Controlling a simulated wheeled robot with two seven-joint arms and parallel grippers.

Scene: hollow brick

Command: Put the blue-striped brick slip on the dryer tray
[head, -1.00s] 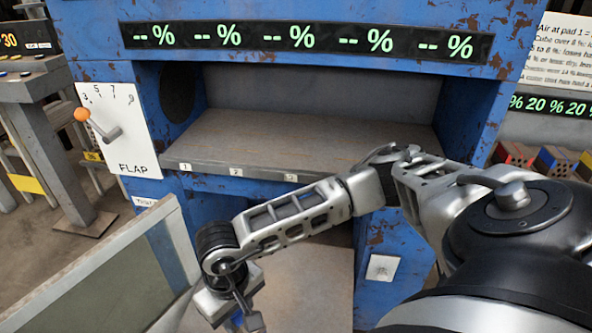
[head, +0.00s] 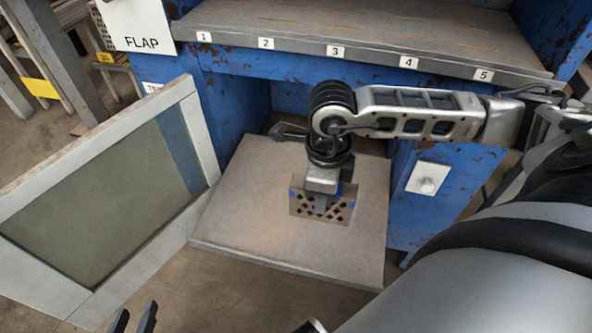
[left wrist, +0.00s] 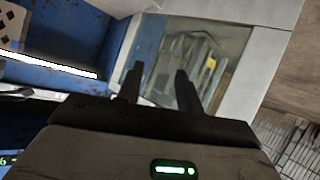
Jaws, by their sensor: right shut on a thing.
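The blue-striped brick slip (head: 298,203) is tan with dark holes and blue marks. In the head view it is in my right gripper (head: 320,208), which is shut on it from above. The slip is over the middle of a pale flat board, which looks like the dryer tray (head: 235,215), at the foot of the blue machine. I cannot tell whether the slip touches the board. My left gripper (head: 133,319) is at the bottom left edge, open and empty; its parted fingers also show in the left wrist view (left wrist: 156,88).
The blue machine (head: 225,95) stands behind the board, with a shelf (head: 370,30) numbered 1 to 5. A framed glass panel (head: 100,190) stands open left of the board. A white switch plate (head: 428,178) is on the machine's right front. Floor shows in front of the board.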

